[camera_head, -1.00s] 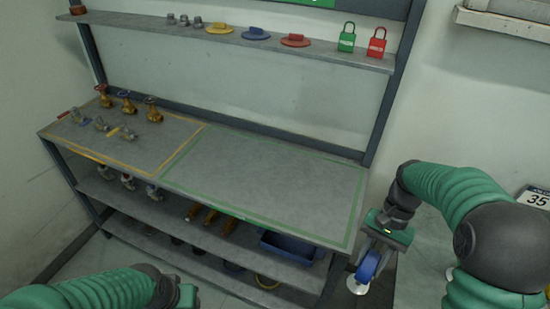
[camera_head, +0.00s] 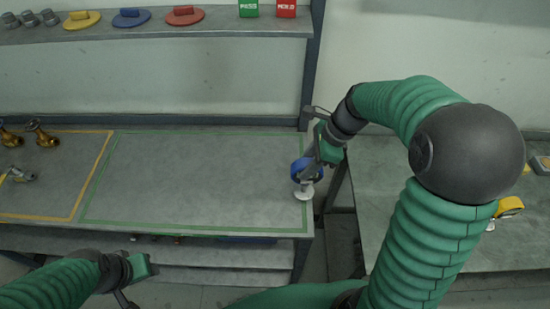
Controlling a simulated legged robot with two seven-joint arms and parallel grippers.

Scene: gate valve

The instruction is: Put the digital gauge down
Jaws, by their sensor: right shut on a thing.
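The digital gauge (camera_head: 304,172) shows as a blue round body with a pale disc-shaped end below it. My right gripper (camera_head: 312,168) is shut on it and partly covers it. The gauge is at the right end of the bench top, by the right side of the green outlined area (camera_head: 195,182). I cannot tell whether its pale end touches the bench. My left gripper (camera_head: 128,290) is low at the left, in front of the bench and away from the gauge; its fingers are too unclear to judge.
The green outlined area is bare. Brass valves (camera_head: 42,136) stand in the orange outlined area at left. A second table (camera_head: 385,200) with yellow items stands right, across a gap.

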